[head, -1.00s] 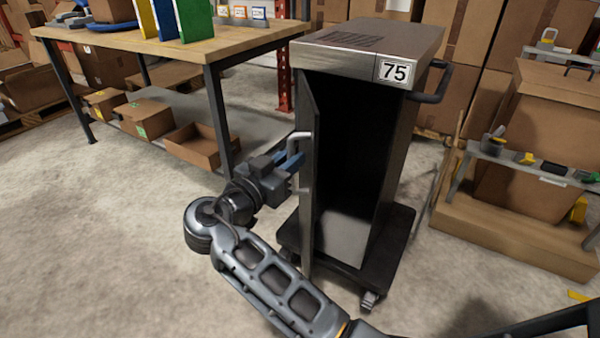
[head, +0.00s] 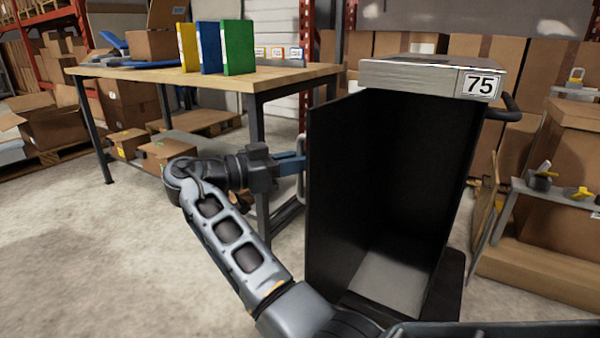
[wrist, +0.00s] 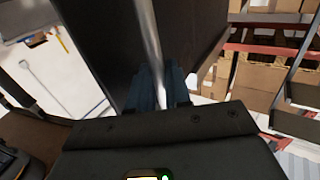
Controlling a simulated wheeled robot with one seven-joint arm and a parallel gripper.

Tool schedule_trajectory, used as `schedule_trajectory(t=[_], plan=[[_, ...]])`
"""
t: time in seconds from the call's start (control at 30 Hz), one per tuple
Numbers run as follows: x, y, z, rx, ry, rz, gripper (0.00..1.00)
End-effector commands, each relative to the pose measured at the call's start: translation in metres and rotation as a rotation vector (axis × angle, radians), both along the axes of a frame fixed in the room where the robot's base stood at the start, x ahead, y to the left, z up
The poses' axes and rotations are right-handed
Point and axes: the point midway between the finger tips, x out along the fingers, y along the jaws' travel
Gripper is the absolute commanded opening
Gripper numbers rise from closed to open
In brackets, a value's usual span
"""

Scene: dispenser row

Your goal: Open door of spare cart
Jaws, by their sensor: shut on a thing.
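The spare cart (head: 415,72), a tall metal cabinet numbered 75, stands right of centre in the head view. Its front is open and the dark inside looks empty. Its door (head: 335,200) is swung out on the left side, with its dark inner face showing. In the wrist view my blue fingers (wrist: 158,88) are shut on the bar-shaped door handle (wrist: 147,35), beside the dark door panel.
A wooden workbench (head: 285,76) with yellow, blue and green binders (head: 220,48) stands behind my arm on the left. A shelf unit (head: 560,190) and cardboard boxes are at the right. The floor at the left front (head: 90,260) is clear.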

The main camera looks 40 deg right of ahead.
Motion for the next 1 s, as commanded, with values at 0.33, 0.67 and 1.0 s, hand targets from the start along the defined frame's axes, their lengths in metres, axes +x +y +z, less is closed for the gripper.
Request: schedule_trajectory(t=[0.33,0.67,1.0], plan=[[-0.001,-0.01,0.0007,0.003,-0.001,-0.039,0.0],[-0.001,-0.009,0.0005,0.003,-0.001,-0.038,0.28],[-0.0004,-0.0054,0.0,0.002,0.0,-0.033,0.35]])
